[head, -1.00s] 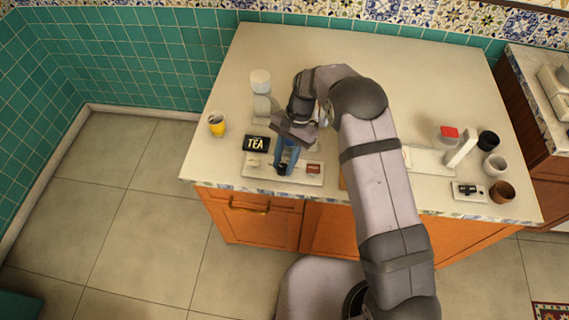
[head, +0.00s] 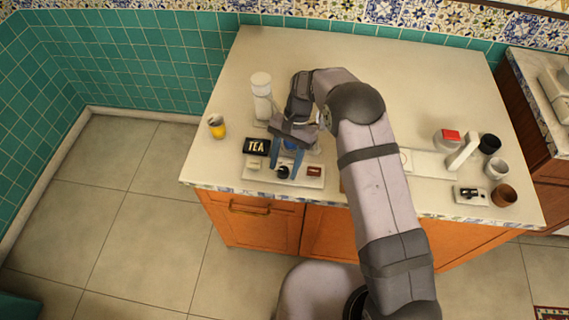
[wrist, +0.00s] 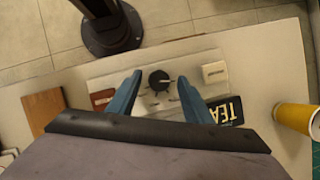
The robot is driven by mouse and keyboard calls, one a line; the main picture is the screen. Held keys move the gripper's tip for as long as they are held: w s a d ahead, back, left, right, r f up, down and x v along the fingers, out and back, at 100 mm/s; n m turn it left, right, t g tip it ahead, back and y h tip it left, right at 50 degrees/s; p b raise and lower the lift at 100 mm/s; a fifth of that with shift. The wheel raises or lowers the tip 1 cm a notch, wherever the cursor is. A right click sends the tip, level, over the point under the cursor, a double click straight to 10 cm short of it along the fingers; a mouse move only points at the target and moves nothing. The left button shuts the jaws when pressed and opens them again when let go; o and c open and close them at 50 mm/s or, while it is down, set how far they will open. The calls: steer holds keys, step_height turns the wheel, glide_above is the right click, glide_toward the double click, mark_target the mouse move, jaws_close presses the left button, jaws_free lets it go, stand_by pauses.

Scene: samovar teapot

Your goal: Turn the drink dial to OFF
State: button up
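The drink dial (head: 283,172) is a small black knob on a pale control panel (head: 313,182) near the counter's front edge. In the wrist view the dial (wrist: 159,80) shows a light pointer line toward the picture's right. Small marks lie around it, too small to read. My gripper (head: 287,166) is open and empty above the panel. In the wrist view its blue fingers (wrist: 158,82) stand on either side of the dial, with visible gaps. Their height above the panel is hard to tell.
The panel also carries a cream button (wrist: 214,72) and a brown-red one (wrist: 103,98). A black TEA sign (head: 256,146) and a yellow cup (head: 217,127) are to the left. A white cylinder (head: 262,95) stands behind. Several cups stand at the far right.

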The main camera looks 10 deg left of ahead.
steer(key=b+v, duration=0.2)
steer(key=v, duration=0.5)
steer(key=shift+w, duration=0.15)
steer(key=shift+r, duration=0.15)
stand_by(0.3)
steer(key=s+d+r+n+t, duration=0.1)
steer(key=s+d+r, duration=0.15)
steer(key=d, duration=0.35)
steer(key=s+d+r+n+t, duration=0.1)
steer(key=s+d+r, duration=0.1)
steer(key=s+d, duration=0.35)
steer(key=s+d+f+n+t+h, duration=0.1)
steer(key=s+d+n+t, duration=0.1)
steer(key=s+d, duration=0.8)
steer(key=s, duration=0.2)
steer(key=shift+s+h, duration=0.3)
steer(key=shift+s, duration=0.1)
